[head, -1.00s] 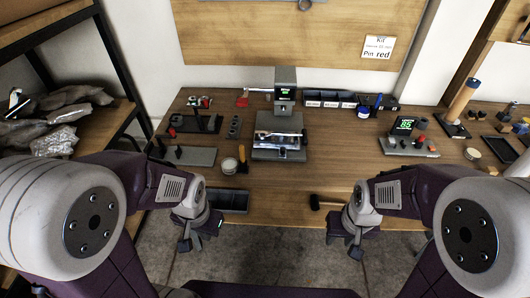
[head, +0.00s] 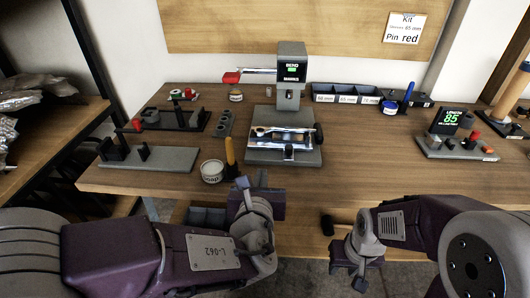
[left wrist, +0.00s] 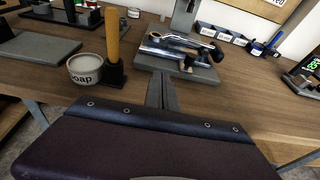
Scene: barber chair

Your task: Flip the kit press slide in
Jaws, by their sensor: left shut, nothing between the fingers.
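The grey press (head: 291,75) stands at the back middle of the table, with a small lit screen and a red-ended lever reaching left. In front of its column, a shiny metal slide (head: 283,134) with a dark knob at its right lies on the grey base (head: 262,156); both also show in the left wrist view (left wrist: 178,50). My left gripper (head: 252,182) is shut and empty at the table's front edge, in front of and left of the base, apart from it. Its fingers point toward the base in the left wrist view (left wrist: 162,92). My right gripper (head: 348,270) hangs low before the table; its fingers are unclear.
A soap tin (head: 212,171) and an orange-handled tool (head: 230,156) stand left of the base, close to my left gripper. Grey fixtures (head: 147,157) lie farther left. Blue-grey bins (head: 345,96) stand behind right. The table right of the base is mostly clear.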

